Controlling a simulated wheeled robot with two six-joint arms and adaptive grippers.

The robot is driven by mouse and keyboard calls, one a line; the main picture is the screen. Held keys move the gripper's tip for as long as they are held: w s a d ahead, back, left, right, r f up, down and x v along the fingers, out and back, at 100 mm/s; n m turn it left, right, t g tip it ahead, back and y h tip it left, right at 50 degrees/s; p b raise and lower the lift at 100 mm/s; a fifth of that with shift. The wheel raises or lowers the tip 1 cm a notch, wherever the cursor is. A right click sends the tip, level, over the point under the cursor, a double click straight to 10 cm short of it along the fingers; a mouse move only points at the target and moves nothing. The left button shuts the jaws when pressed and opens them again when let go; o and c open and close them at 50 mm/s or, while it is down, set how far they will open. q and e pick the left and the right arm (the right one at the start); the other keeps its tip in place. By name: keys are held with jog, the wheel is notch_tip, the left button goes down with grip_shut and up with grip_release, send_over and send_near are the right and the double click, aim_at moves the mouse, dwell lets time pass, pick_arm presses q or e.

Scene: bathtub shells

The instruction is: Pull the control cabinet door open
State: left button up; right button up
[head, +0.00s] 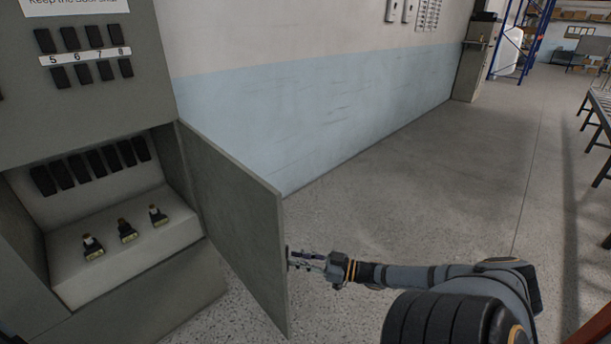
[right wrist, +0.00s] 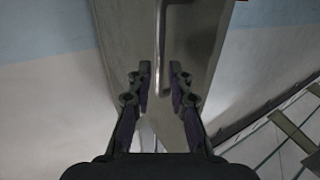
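The grey control cabinet (head: 75,115) stands at the left in the head view. Its lower door (head: 240,220) stands swung wide open, hinged on the compartment's right side. The open compartment shows black switches and several small plugs inside. My right gripper (head: 290,258) is at the outer face of the door near its free edge. In the right wrist view a thin vertical handle bar (right wrist: 160,45) on the door (right wrist: 195,60) lies between the fingertips (right wrist: 160,72). The fingers are apart, with gaps on both sides of the bar. My left gripper is not in view.
A blue and white wall (head: 320,115) runs behind the door. The speckled floor (head: 420,190) to the right is clear. A grey cabinet (head: 472,65) and blue shelving (head: 510,35) stand far back, and a roller conveyor (head: 600,105) is at the right edge.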

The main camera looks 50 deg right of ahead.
jog(key=v, duration=0.4)
dwell(0.4)
jog(key=s+d+f+m+g+h, duration=0.1)
jog(key=s+d+f+g+h, duration=0.2)
jog(key=f, duration=0.5)
jog(key=s+d+f+m+h, duration=0.2)
jog(key=s+d+f+h, duration=0.15)
jog(key=f, duration=0.55)
jog(key=s+d+f+m+g+h, duration=0.1)
jog(key=s+d+f+g+h, duration=0.2)
jog(key=f, duration=0.5)
jog(key=s+a+f+m+g, duration=0.1)
jog(key=s+a+f+g, duration=0.1)
jog(key=s+a+f, duration=0.3)
jog(key=s+a+f+g, duration=0.1)
jog(key=s+a+f, duration=0.1)
jog(key=s+f, duration=0.35)
jog(key=s+a+f+g, duration=0.3)
jog(key=s+a+f, duration=0.1)
jog(key=a, duration=0.5)
jog(key=s+a+f+g+y, duration=0.1)
jog(key=s+a+f+g, duration=0.2)
jog(key=a, duration=0.7)
notch_tip(320, 180, down, 4)
jog(key=shift+s+a+f+n, duration=0.15)
jog(key=shift+s+n, duration=0.15)
jog(key=shift+s, duration=0.9)
